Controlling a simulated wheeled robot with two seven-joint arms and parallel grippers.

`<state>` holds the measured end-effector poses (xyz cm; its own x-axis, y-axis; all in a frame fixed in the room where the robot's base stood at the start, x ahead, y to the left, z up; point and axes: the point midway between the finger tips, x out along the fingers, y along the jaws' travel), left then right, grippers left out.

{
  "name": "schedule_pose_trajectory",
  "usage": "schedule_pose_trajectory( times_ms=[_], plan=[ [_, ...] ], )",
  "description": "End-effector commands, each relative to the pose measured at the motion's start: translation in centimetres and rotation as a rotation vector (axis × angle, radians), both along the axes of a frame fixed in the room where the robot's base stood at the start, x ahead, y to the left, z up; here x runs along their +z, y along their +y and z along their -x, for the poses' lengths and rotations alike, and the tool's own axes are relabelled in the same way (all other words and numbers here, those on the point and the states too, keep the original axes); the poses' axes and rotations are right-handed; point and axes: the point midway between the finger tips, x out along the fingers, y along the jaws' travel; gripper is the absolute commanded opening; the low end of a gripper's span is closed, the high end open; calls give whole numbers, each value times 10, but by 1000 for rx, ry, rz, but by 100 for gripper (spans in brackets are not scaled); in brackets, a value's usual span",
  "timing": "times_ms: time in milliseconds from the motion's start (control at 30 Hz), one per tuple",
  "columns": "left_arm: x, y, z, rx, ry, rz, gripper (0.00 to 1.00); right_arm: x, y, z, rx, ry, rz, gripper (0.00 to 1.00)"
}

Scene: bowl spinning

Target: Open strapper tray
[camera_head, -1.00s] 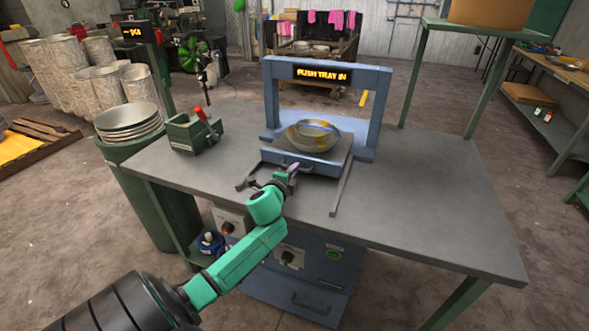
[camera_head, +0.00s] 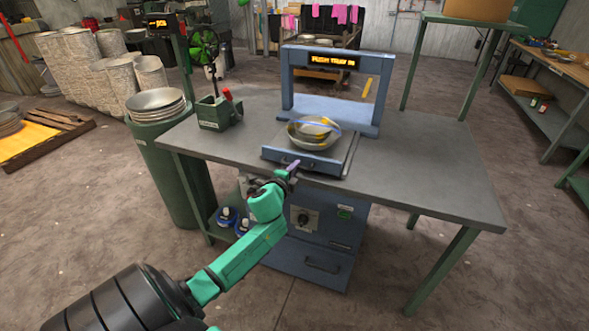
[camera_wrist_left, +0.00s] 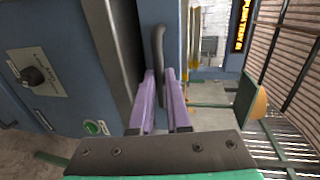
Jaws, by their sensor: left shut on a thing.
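The strapper tray (camera_head: 273,156) is slid out in front of the blue strapper frame (camera_head: 287,90), and its front panel is near the table's front edge. A metal bowl (camera_head: 328,142) with yellow and blue pieces sits on the tray. My left gripper (camera_head: 292,168) is at the tray's front; in the left wrist view its purple fingers (camera_wrist_left: 160,88) are shut around the dark tray handle (camera_wrist_left: 157,45). The strapper's lit sign (camera_head: 332,61) seems to read "PUSH TRAY IN". My right gripper is not in view.
The grey table (camera_head: 430,170) is clear to the right of the strapper. A green device with a red knob (camera_head: 215,112) stands on its left part. A green barrel (camera_head: 170,190) with stacked bowls (camera_head: 156,103) stands beside the table's left end.

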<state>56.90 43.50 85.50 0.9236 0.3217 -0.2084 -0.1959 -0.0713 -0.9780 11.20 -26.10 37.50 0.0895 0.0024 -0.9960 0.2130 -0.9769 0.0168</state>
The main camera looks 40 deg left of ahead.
Motion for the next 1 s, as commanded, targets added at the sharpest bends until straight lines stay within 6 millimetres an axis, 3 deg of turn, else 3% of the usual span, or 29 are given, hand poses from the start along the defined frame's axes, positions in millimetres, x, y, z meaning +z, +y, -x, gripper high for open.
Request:
schedule_pose_trajectory(
  times_ms=[233, 267, 300, 333, 733, 867, 1000],
  plan=[
    [0, 0, 0, 0, -1, 0, 0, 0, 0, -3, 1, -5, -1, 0],
    [0, 0, 0, 0, -1, 0, 22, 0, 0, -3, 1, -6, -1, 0],
    [0, 0, 0, 0, -1, 0, 38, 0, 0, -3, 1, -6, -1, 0],
    [0, 0, 0, 0, -1, 0, 44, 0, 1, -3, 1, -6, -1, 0],
    [1, -2, 6, 0, 1, -1, 44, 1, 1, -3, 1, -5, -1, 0],
    [6, -9, 26, -1, 2, 0, 44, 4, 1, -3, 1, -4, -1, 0],
    [13, -22, 61, -2, 3, 1, 44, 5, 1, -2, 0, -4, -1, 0]
  ],
)
